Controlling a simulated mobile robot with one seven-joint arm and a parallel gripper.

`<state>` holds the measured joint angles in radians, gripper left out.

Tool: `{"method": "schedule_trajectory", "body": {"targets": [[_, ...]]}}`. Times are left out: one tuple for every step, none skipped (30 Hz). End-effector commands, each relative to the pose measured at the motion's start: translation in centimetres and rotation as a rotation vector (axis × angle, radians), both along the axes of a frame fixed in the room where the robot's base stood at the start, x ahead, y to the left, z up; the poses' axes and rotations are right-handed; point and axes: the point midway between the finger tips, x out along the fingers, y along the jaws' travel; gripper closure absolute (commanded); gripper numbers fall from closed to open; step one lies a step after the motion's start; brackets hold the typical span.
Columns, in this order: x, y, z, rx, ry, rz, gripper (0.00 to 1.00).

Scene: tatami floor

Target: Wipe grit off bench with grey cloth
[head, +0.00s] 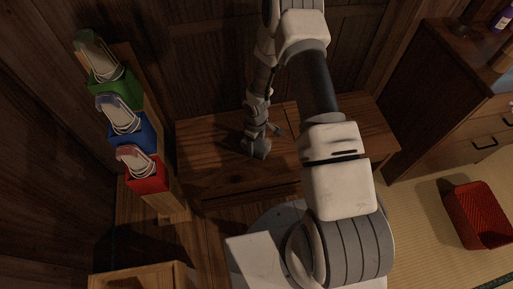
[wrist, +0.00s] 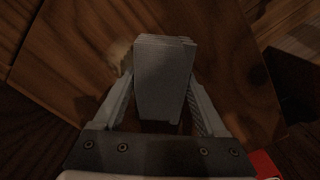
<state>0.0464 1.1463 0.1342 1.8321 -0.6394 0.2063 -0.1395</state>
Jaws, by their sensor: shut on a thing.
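The wooden bench (head: 215,170) stands against the back wall in the head view, and its top (wrist: 70,60) fills much of the wrist view. My gripper (wrist: 162,100) is shut on the grey cloth (wrist: 163,75), a folded pale grey block between the two fingers. In the head view my gripper (head: 257,148) is low over the middle of the bench. A pale tan patch (wrist: 120,55), which looks like grit, lies just left of the cloth in the wrist view. Whether the cloth touches the bench is unclear. My arm hides part of the bench's right side.
A wooden stand at left bears green (head: 113,92), blue (head: 133,133) and red (head: 148,174) holders with whitish things in them. A red basket (head: 482,214) sits on the tatami at right. A drawer cabinet (head: 455,110) stands at far right with a purple bottle (head: 502,18).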

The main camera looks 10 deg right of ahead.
Motion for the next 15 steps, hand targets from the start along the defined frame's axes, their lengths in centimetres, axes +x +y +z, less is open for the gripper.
{"method": "schedule_trajectory", "body": {"targets": [[0.6,0.0,-0.2,0.001,-0.003,-0.002,0.70],[0.8,0.0,-0.2,0.001,-0.001,-0.002,0.70],[1.1,0.0,-0.3,0.001,-0.001,-0.002,0.70],[1.3,0.0,-0.3,0.001,-0.003,-0.002,0.70],[1.5,0.0,-0.3,0.001,-0.002,-0.001,0.70],[1.6,0.0,-0.3,0.001,-0.001,-0.001,0.70],[1.7,0.0,-0.3,0.001,-0.001,-0.001,0.70],[1.8,0.0,-0.3,0.001,-0.001,-0.001,0.70],[1.9,0.0,-0.3,0.001,-0.001,-0.001,0.70],[2.0,0.0,-0.3,0.001,-0.001,-0.001,0.70],[2.1,0.0,-0.3,0.001,-0.002,-0.002,0.70],[2.3,0.0,-0.3,0.002,-0.004,-0.002,0.70],[2.6,0.0,-0.4,0.002,-0.004,-0.002,0.70],[2.8,0.0,-0.4,0.002,-0.004,-0.003,0.70],[3.2,0.0,-0.4,0.002,-0.004,-0.003,0.70]]}}
